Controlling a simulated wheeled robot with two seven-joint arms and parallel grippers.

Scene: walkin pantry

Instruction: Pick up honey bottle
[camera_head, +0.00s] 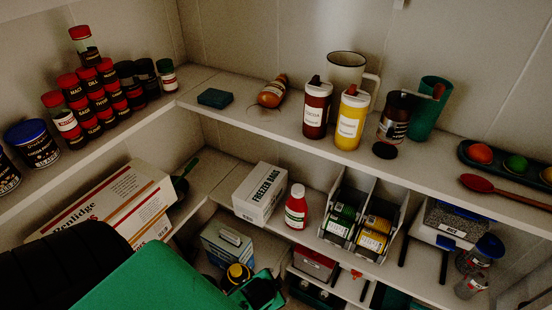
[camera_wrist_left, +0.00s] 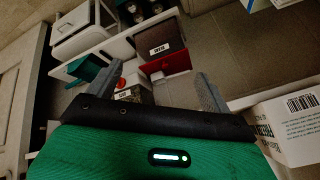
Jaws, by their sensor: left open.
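An amber-brown bottle (camera_head: 272,92), which looks like the honey bottle, lies tilted on the upper shelf between a green sponge and a red-brown bottle. Its label cannot be read. I do not see it in the left wrist view. My left arm comes in from the lower left of the head view, below the upper shelf and well away from this bottle. In the left wrist view my left gripper (camera_wrist_left: 145,85) is open, its two grey fingers wide apart with nothing held between them. My right gripper is not in view.
Spice jars (camera_head: 96,92) crowd the left shelf. A freezer-bags box (camera_head: 260,193) stands below.

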